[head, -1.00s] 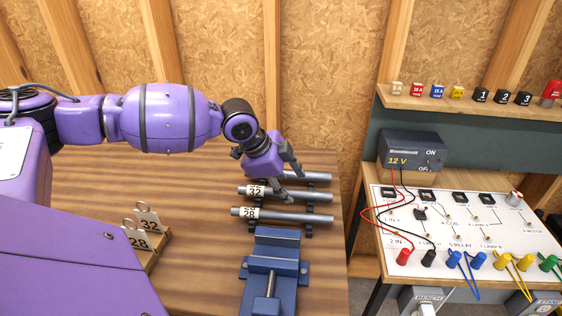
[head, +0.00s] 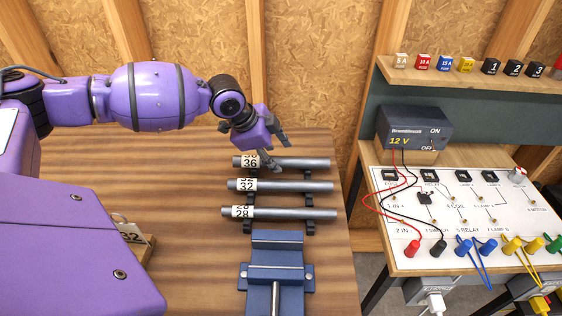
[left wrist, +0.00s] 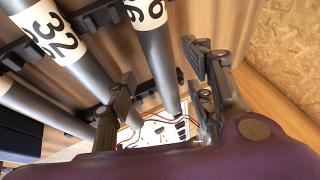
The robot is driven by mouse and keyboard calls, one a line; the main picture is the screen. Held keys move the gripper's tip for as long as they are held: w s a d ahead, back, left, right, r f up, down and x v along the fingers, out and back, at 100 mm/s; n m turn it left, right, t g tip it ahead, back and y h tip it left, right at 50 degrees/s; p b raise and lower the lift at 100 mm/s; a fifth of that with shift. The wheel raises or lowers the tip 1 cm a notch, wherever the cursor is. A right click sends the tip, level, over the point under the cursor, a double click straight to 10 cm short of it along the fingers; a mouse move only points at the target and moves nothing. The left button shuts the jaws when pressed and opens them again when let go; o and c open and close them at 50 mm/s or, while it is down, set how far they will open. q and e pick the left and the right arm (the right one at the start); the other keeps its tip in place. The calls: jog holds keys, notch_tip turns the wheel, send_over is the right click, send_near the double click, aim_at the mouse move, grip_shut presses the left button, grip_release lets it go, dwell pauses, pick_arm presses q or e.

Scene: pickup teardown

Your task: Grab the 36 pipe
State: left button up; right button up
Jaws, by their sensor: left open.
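The 36 pipe (head: 308,162) is a grey metal tube with a white label, lying across black supports as the rearmost of three pipes. My left gripper (head: 276,151) is open above it near the labelled end, one finger coming down on the near side. In the left wrist view the pipe (left wrist: 158,58) runs into the space between the spread fingers (left wrist: 163,97), with no grip on it. The 32 pipe (head: 300,187) and the 28 pipe (head: 300,213) lie in front, parallel. My right gripper is out of view.
A blue vise (head: 277,262) stands in front of the pipes. A wired circuit board (head: 460,215) and a 12 V supply (head: 413,130) are at the right. The tabletop left of the pipes is clear.

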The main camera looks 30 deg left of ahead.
aim_at(281, 159)
pick_arm(q)
jog(key=x, duration=0.3)
jog(key=shift+w+d+f, duration=0.1)
jog(key=shift+w+f, duration=0.15)
jog(key=shift+r, duration=0.1)
grip_shut()
